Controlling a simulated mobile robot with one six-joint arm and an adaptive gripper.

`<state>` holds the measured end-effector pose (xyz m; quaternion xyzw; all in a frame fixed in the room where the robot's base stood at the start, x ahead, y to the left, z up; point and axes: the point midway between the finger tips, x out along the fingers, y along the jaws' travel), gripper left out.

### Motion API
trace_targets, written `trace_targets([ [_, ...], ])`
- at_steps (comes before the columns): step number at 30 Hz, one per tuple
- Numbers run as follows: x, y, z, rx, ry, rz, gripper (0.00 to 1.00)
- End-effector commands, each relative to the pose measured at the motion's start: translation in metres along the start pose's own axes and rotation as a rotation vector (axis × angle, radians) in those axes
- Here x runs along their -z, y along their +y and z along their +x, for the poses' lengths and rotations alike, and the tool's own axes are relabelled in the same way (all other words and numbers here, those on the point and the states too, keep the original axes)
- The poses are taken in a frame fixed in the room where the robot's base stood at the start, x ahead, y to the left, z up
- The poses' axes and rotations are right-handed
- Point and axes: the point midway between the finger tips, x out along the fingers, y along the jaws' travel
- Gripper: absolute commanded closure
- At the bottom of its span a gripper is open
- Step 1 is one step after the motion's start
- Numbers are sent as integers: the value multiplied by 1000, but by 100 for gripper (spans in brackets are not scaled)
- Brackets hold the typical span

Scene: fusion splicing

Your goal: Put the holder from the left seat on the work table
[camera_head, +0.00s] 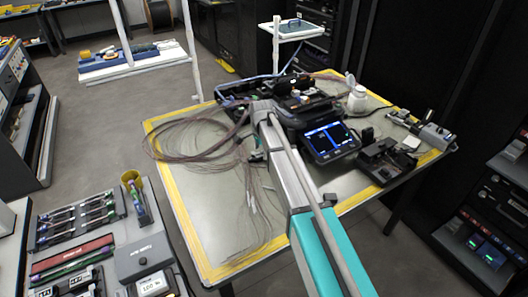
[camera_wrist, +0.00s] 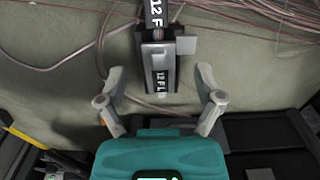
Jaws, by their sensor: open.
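A small grey and black fibre holder (camera_wrist: 160,71) marked "12 FL" lies on or just above the grey-green top of the work table (camera_head: 215,236), with a dark ribbon leading away from its upper end. My gripper (camera_wrist: 160,73) is open, its two fingers apart on either side of the holder, with a visible gap on both sides. In the head view my arm hides part of the table, and I cannot make out the holder there. The fusion splicer (camera_head: 331,141), with a lit blue screen, stands on the table. Its seats are not clear in view.
Loose fibre bundles (camera_head: 205,142) spread over the table's left part and around the holder. A black tool (camera_head: 384,163) and a white bottle (camera_head: 357,98) stand right of the splicer. A tray of holders (camera_head: 80,219) is at lower left. The table's front left is mostly clear.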

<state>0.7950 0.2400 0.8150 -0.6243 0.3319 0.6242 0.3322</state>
Motion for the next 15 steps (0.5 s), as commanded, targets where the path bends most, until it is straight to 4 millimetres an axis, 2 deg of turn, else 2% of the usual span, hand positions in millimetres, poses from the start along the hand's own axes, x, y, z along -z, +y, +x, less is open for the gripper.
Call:
trace_targets([
  [15,0,0,-46,0,0,0,15],
])
